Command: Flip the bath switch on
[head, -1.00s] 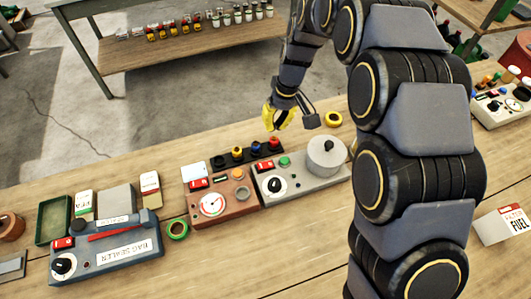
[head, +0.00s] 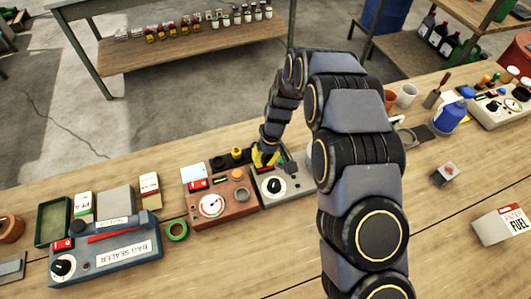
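The grey control box (head: 290,190) stands on the workbench at mid picture, with a black dial on a white face (head: 273,187). Its lidded round pot is now hidden behind my arm. My gripper's yellow fingertips point down right over that part of the box. I cannot tell whether they touch it, or how far apart they are. No object shows in them.
A brown box (head: 228,205) with a gauge and its own red switch stands directly left. Further left are green tape (head: 176,230) and a blue bag sealer (head: 110,250). A black strip with colored knobs (head: 222,162) lies behind. A blue jug (head: 450,117) stands right.

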